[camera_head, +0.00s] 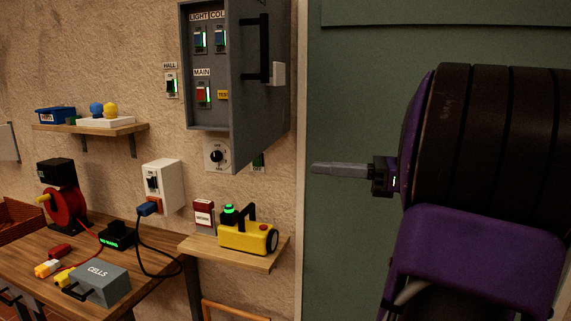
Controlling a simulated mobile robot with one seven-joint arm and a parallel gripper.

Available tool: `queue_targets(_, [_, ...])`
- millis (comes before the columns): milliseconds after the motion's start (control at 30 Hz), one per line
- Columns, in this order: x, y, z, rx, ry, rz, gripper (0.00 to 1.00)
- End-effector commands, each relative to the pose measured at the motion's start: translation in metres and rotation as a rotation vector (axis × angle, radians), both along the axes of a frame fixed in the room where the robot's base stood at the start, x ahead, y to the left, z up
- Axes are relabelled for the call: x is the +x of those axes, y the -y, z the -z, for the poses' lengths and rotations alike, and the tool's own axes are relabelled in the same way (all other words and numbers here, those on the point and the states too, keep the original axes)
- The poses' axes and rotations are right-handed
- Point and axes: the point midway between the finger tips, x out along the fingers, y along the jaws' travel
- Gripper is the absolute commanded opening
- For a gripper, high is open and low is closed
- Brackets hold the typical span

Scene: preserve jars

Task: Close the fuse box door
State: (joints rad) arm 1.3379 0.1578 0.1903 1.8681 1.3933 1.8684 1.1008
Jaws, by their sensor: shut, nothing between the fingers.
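The fuse box (191,112) is a grey box on the wall at upper centre. Switches labelled LIGHT, COL and MAIN show inside it. Its grey door (248,125) is hinged at the right and stands open, swung out into the room. A black handle (264,48) and a small white block (278,74) are on the door's right-facing side. My gripper (315,168) is shut and empty. It points left, below and to the right of the door, in front of the green panel and apart from the door.
A shelf (267,262) with a yellow device (246,238) lies below the box. A dial (216,155) and a HALL switch (172,85) are on the wall. A workbench (160,270) with a grey CELLS box (103,282) is at lower left. The green panel (350,80) behind my gripper is bare.

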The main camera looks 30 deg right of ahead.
Motion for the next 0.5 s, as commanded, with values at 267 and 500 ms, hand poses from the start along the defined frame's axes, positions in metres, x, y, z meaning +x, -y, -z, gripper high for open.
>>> queue_targets(267, [0.035,-0.036,0.001,-0.004,-0.001,-0.004,0.0])
queue_targets(500, [0.071,-0.07,0.001,-0.004,-0.001,-0.002,0.0])
